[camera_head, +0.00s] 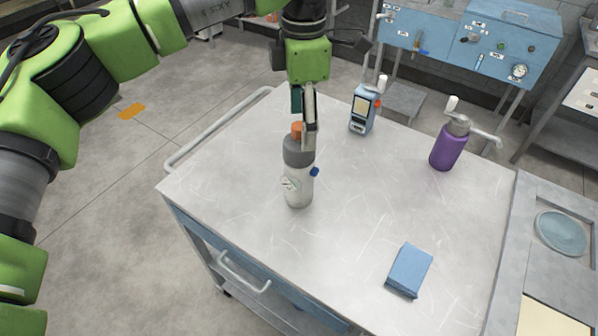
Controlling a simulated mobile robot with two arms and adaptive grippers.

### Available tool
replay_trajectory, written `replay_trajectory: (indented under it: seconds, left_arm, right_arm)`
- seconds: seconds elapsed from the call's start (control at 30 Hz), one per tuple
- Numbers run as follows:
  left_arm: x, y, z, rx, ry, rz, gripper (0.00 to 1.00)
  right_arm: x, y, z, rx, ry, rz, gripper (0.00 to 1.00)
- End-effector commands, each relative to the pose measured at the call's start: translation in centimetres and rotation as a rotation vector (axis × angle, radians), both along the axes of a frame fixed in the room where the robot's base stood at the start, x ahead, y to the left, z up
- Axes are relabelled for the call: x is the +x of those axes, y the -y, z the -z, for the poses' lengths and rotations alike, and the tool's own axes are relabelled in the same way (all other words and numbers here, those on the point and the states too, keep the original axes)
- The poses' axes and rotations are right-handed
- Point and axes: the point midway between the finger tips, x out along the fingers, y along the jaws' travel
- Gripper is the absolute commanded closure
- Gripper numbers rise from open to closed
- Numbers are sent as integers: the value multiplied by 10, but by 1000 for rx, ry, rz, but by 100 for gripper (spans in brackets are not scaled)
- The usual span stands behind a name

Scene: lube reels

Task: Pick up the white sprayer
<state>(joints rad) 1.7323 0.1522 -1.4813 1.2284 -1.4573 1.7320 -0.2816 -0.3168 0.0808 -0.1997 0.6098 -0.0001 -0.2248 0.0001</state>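The white sprayer (298,188), a pale bottle with a grey shoulder, an orange top and a small blue part on its right side, stands upright on the cart top. My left gripper (304,122) points down right above it. One finger overlaps the sprayer's orange top and grey shoulder in the picture. The fingers look close together, and I cannot tell whether they touch or hold the sprayer. My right gripper is not in view.
A rail (215,130) edges the cart's left side. The cart top's front middle is clear.

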Motion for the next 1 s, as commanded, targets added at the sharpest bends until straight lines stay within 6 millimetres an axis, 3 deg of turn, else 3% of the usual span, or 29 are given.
replay_trajectory:
  seconds: [0.13,0.27,0.4,0.47,0.67,0.9,1.0]
  left_arm:
    - [1,-1,19,0,-1,-2,33]
    - [1,-1,26,0,-1,-2,33]
    - [4,-5,40,1,-4,-2,33]
    - [6,-7,49,1,-4,-2,33]
    - [7,-7,74,0,-1,-1,33]
    - [7,-7,78,-1,0,-1,33]
    - [7,-7,78,-1,0,-1,56]
  right_arm:
    - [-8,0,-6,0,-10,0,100]
    - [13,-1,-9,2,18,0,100]
    - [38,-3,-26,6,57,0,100]
    - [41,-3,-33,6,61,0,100]
    - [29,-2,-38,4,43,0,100]
    - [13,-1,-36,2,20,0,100]
    - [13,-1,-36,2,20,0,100]
